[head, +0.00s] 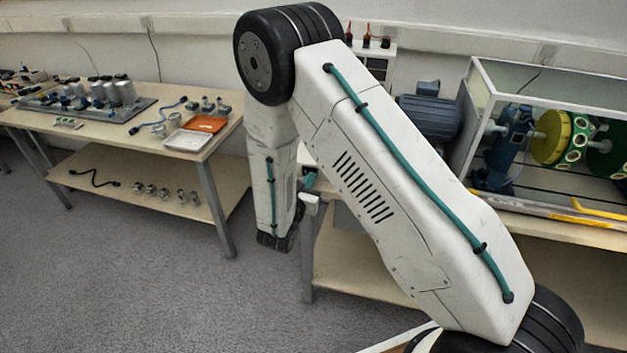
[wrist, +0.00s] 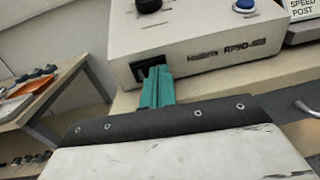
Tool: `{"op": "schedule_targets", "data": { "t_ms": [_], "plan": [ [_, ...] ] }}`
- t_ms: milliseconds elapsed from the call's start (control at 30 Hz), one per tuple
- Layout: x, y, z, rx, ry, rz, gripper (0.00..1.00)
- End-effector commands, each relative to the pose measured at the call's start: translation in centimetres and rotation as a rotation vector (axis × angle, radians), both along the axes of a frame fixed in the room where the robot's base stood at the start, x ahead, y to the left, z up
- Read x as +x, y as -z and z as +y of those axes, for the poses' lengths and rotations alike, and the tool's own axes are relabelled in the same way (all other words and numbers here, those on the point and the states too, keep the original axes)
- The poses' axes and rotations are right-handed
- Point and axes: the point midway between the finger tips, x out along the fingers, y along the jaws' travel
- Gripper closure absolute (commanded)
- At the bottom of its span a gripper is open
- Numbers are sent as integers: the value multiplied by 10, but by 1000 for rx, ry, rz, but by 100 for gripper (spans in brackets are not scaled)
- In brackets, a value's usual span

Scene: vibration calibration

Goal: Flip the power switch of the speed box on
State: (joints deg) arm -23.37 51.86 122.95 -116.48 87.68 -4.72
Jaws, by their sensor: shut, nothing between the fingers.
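The speed box (wrist: 205,50) is a pale grey box with dark lettering on its front face, seen in the wrist view. Its black power switch (wrist: 150,68) sits low on the left of that face. My gripper (wrist: 157,72) is shut and empty, its teal fingers pointing at the switch and overlapping its lower part in the picture. I cannot tell whether the fingers touch it, or which way the rocker is tilted. In the head view my arm hides most of this area; only a bit of teal at my gripper (head: 310,177) shows.
A black knob (wrist: 148,5) and a blue button (wrist: 245,6) are on top of the speed box. A sign (wrist: 303,9) stands to its right. A motor (head: 430,112) and a framed enclosure (head: 482,80) stand right of my arm. Another table (head: 215,150) is at left.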

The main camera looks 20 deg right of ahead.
Motion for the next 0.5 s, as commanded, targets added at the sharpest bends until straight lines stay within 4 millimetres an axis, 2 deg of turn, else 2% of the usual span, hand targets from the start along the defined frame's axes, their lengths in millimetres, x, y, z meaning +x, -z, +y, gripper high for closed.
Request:
{"op": "schedule_targets", "data": {
  "t_ms": [267, 500],
  "plan": [
    [-1, -1, 0, 1, 4, -2, 100],
    [-21, 0, 11, -1, 9, -1, 100]
  ]
}}
